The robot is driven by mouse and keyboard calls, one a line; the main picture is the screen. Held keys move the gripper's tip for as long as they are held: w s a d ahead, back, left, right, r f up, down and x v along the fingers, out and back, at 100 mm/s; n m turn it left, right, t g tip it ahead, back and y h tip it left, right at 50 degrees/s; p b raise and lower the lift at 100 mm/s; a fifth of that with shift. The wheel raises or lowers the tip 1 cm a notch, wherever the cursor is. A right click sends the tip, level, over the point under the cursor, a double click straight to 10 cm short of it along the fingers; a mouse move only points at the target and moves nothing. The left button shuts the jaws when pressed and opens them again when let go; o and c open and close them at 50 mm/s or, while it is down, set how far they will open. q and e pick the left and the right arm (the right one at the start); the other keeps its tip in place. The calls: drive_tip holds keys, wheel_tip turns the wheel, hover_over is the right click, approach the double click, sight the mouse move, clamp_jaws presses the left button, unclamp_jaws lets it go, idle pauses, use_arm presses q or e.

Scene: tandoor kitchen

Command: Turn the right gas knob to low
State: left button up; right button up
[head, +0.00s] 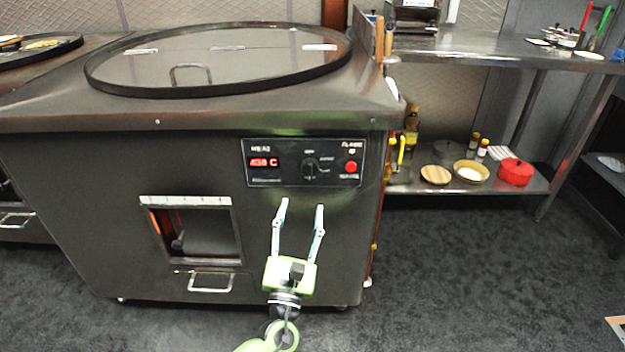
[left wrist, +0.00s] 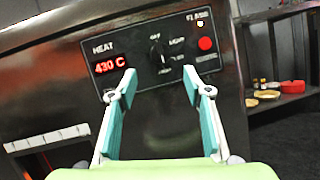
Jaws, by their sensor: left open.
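The gas knob (head: 310,168) is a black dial on the dark control panel on the front of the steel tandoor. It also shows in the left wrist view (left wrist: 159,56), with small printed labels around it. Its exact setting is too small to tell. My left gripper (head: 302,204) is open and empty, below and in front of the panel, with its fingertips pointing up toward the knob. In the left wrist view the knob appears between and beyond the two fingertips (left wrist: 160,72), apart from them. My right gripper does not show.
The panel has a red heat display (head: 263,162) reading about 430 C and a red button (head: 351,167) right of the knob. A framed opening (head: 207,232) with a handle is lower left. A steel shelf (head: 450,180) with bottles and a red pot (head: 515,171) stands right.

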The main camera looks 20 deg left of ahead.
sight(309, 176)
use_arm(q)
drive_tip(key=x, duration=0.9)
drive_tip(key=shift+w+r, duration=0.1)
drive_tip(key=shift+w, duration=0.3)
drive_tip(key=shift+c, duration=0.4)
drive_tip(key=c, duration=1)
